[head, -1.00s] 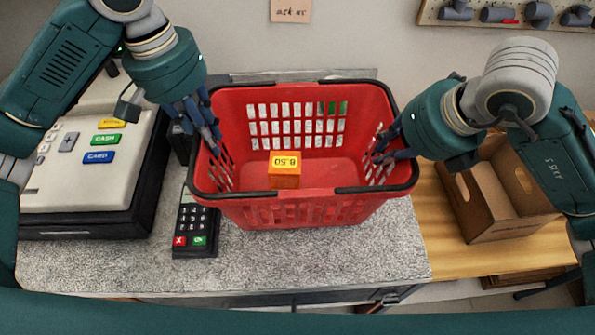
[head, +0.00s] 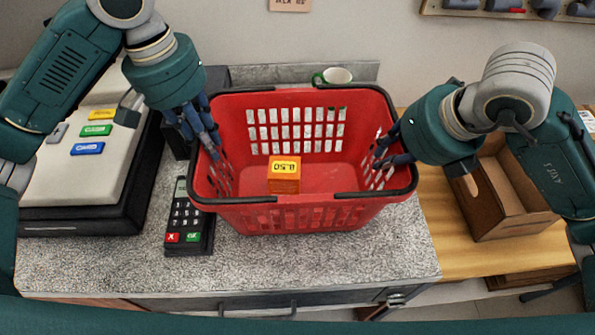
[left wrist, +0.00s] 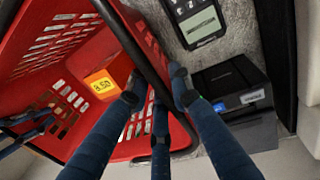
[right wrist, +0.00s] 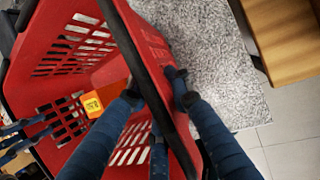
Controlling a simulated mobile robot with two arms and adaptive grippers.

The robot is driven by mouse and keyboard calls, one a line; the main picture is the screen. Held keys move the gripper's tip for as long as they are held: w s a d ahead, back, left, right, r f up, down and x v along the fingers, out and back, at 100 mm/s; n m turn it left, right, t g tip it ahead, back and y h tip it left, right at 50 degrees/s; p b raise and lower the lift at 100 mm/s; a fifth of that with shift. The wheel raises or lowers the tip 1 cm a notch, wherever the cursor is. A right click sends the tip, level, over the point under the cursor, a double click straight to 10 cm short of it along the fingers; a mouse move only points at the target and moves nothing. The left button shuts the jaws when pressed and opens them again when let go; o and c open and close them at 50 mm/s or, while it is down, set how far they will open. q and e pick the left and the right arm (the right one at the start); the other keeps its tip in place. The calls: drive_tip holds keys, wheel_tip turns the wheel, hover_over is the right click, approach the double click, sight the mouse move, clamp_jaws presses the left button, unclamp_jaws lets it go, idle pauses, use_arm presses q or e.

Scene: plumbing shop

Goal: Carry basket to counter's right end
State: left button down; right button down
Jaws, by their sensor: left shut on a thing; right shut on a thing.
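The red basket (head: 300,216) with a black rim is held level over the grey speckled counter (head: 90,270); I cannot tell whether its bottom touches the counter. An orange box (head: 284,178) with a yellow price label stands inside it. My left gripper (head: 213,148) is shut on the basket's left wall and rim, as the left wrist view (left wrist: 160,95) also shows. My right gripper (head: 385,155) is shut on the basket's right wall and rim, seen also in the right wrist view (right wrist: 155,95). The counter's right end lies just right of the basket.
A card terminal (head: 188,215) lies close to the basket's left. A cash register (head: 80,190) stands farther left. A green-and-white mug (head: 332,76) stands behind the basket. A lower wooden surface (head: 450,240) with an open cardboard box (head: 500,205) is to the right. The front counter strip is clear.

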use_arm(q)
drive_tip(key=c, duration=2)
unclamp_jaws()
drive_tip(key=shift+a+f, duration=0.15)
drive_tip(key=shift+f, duration=0.35)
use_arm(e)
drive_tip(key=c, duration=2.1)
unclamp_jaws()
drive_tip(key=shift+d+f, duration=0.1)
drive_tip(key=shift+f, duration=0.2)
use_arm(q)
drive_tip(key=o, duration=0.4)
drive_tip(key=shift+r, duration=0.2)
use_arm(e)
drive_tip(key=o, duration=0.5)
drive_tip(key=shift+r, duration=0.1)
use_arm(q)
drive_tip(key=shift+o, duration=0.2)
use_arm(e)
drive_tip(key=shift+o, duration=0.2)
use_arm(q)
drive_tip(key=shift+r, duration=0.1)
drive_tip(key=shift+r, duration=0.25)
wheel_tip(320, 180, up, 11)
drive_tip(key=a, duration=0.1)
drive_tip(key=shift+a, duration=0.25)
use_arm(e)
drive_tip(key=v, duration=1.2)
